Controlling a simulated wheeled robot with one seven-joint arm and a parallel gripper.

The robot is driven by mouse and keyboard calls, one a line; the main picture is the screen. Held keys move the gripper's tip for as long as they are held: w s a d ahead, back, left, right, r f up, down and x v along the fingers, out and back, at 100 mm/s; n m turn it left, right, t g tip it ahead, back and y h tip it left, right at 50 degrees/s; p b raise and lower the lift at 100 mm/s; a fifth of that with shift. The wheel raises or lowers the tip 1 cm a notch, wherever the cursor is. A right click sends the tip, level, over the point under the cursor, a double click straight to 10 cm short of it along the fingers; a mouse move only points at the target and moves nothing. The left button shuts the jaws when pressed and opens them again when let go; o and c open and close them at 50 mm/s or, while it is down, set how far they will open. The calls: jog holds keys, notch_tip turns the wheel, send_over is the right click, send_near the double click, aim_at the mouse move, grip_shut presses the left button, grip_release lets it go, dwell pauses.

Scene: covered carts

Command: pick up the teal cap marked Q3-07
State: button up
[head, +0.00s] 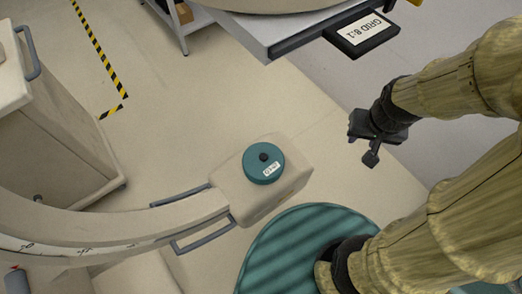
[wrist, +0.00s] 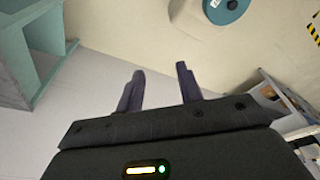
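The teal cap (head: 263,163) is a round disc with a dark knob in its middle and a white label on its side. The label is too small for me to read fully. The cap sits on the beige block-shaped end (head: 233,191) of a curved arm-like part. My gripper (head: 362,150) is to the right of the cap, apart from it. In the wrist view the cap (wrist: 226,8) is cut off by the top edge, ahead and right of my gripper (wrist: 158,78). The two fingers are spread with nothing between them.
Grey rails (head: 205,235) flank the curved part. A dark sign reading GRID 8:1 (head: 362,32) hangs from a table edge at the top. A beige cabinet (head: 55,140) stands at left. A striped teal round surface (head: 290,250) is below the cap. Floor between gripper and cap is clear.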

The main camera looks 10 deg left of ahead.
jog(key=shift+w, duration=0.5)
jog(key=o, duration=0.3)
jog(key=shift+s+d, duration=0.1)
jog(key=shift+s, duration=0.25)
jog(key=shift+o, duration=0.5)
jog(key=shift+s+f+b, duration=0.15)
jog(key=shift+f+b, duration=0.2)
jog(key=w+a+f+n+g+h+b, duration=0.1)
jog(key=a+f+n+b, duration=0.2)
jog(key=f+b, duration=0.45)
jog(key=a+f+n+g+b, duration=0.1)
jog(key=a+f+n+b, duration=0.25)
jog(key=f+b, duration=0.4)
jog(key=s+a+f+n+t+h+b, duration=0.1)
jog(key=s+a+f+n+t+h, duration=0.1)
jog(key=a+n, duration=0.5)
jog(key=s+a+f+n+t+h+b, duration=0.1)
jog(key=s+a+f+n+t+h, duration=0.1)
jog(key=a+f+n+t, duration=0.2)
jog(key=s+a+f+n+t+h+b, duration=0.1)
jog(key=a+f+n, duration=0.6)
jog(key=a, duration=1.1)
jog(key=s+n+t+h, duration=0.1)
jog(key=n+t+h, duration=0.1)
jog(key=n+t, duration=0.1)
jog(key=shift+f+n, duration=0.25)
jog(key=shift+n, duration=0.3)
